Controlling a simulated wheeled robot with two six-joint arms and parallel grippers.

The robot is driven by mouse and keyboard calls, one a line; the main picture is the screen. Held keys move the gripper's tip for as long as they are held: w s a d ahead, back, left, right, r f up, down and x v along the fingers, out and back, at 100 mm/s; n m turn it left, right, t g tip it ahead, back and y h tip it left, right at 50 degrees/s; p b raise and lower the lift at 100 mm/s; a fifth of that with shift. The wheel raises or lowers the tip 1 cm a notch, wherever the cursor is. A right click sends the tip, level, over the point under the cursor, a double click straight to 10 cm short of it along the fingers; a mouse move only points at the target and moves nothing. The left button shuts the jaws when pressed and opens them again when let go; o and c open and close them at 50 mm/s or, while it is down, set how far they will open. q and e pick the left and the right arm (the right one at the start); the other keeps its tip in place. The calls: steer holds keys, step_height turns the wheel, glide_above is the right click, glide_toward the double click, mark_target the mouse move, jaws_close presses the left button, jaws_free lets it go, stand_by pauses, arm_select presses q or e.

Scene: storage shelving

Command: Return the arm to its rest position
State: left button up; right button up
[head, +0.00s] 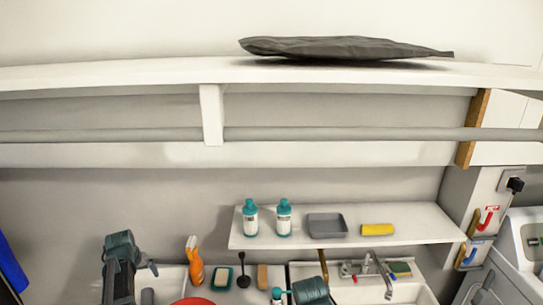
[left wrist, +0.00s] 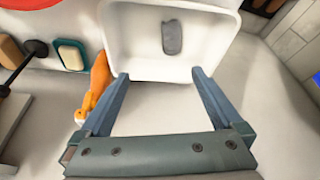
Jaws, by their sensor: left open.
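My left gripper (head: 119,245) stands at the lower left in the head view, in front of the white sink area. Its fingertips are hard to make out there. In the left wrist view the left gripper (left wrist: 160,74) is open, its two fingers spread with nothing between them. Beyond the fingers is a white basin (left wrist: 125,60) with a grey oval item (left wrist: 172,37) in it. A dark teal part (head: 311,291) at the bottom centre appears to belong to my right arm; its jaws cannot be made out.
An orange spray bottle (left wrist: 100,75) is close beside the left finger; it also shows in the head view (head: 195,265). A dark flat bag (head: 340,48) lies on the high shelf.

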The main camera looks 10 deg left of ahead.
arm_select(q)
steer(key=s+d+m, duration=0.1)
steer(key=d, duration=0.7)
steer(key=s+d+m+g+h, duration=0.1)
steer(key=d, duration=0.6)
steer(key=s+d+f+m, duration=0.1)
steer(key=d, duration=0.7)
steer(key=shift+d+m+g, duration=0.3)
steer(key=shift+m, duration=0.1)
steer(key=s+d+m+g, duration=0.1)
steer(key=s+d+m, duration=0.1)
steer(key=s+d, duration=0.5)
steer(key=s+d+m+g, duration=0.1)
steer(key=s+d+m, duration=0.1)
steer(key=s+d, duration=0.5)
steer(key=d, duration=0.5)
steer(key=shift+d+f+m+g+y, duration=0.15)
steer(key=shift+d+m+g+y, duration=0.1)
steer(key=shift+m+g+y, duration=0.05)
